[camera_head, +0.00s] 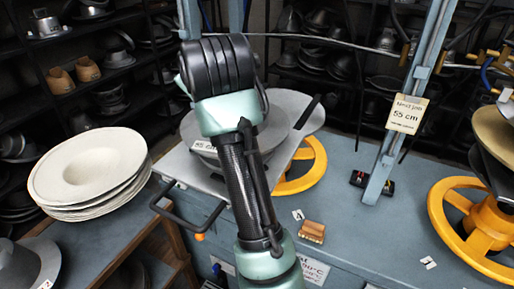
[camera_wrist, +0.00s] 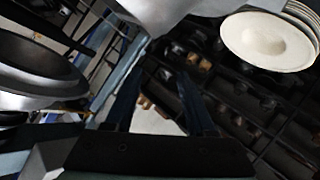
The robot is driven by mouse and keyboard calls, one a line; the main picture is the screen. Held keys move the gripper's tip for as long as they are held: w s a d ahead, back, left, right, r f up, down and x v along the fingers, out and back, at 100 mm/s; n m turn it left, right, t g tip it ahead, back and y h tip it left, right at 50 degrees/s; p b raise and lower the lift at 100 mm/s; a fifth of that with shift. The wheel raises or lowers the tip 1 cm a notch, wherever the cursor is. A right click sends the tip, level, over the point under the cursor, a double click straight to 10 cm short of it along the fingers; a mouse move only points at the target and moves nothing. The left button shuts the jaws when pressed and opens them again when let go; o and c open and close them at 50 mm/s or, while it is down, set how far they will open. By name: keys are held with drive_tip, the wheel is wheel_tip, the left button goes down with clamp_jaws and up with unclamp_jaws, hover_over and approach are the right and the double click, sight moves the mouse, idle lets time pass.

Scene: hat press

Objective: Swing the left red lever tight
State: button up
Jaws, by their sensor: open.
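I cannot make out the left red lever in either view; my arm covers much of the press on the left in the head view. The press's grey plate (camera_head: 285,155) shows around my arm, with a round metal form on it. A black bar (camera_head: 307,112) sticks up at the plate's right side. A small dark block with red marks (camera_head: 371,182) sits by the blue post's foot. In the wrist view my gripper (camera_wrist: 160,100) is open, its two dark fingers apart with nothing held between them. In the head view my gripper is hidden behind my arm.
Pale hat blanks (camera_head: 88,172) are stacked at the left; the stack also shows in the wrist view (camera_wrist: 268,42). Yellow handwheels stand under the plate (camera_head: 305,166) and at right (camera_head: 445,210). A blue post (camera_head: 400,135) rises between them. A wooden brush (camera_head: 312,231) lies on the bench.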

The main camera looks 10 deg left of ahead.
wheel_tip(320, 180, down, 7)
drive_tip(key=d+n+g+h+p, duration=0.1)
drive_tip(key=n+g+h+p, duration=0.2)
drive_tip(key=g, duration=0.3)
drive_tip(key=s+d+f+n+g+h+p, duration=0.25)
drive_tip(key=s+d+g, duration=0.3)
drive_tip(key=d, duration=0.35)
drive_tip(key=shift+g+h, duration=0.35)
drive_tip(key=f+p, duration=0.1)
drive_tip(key=f, duration=0.3)
drive_tip(key=f+p, duration=0.1)
drive_tip(key=f, duration=0.3)
drive_tip(key=f+p, duration=0.1)
drive_tip(key=f, duration=0.3)
drive_tip(key=shift+w+f+p, duration=0.25)
drive_tip(key=shift+p, duration=0.1)
clamp_jaws()
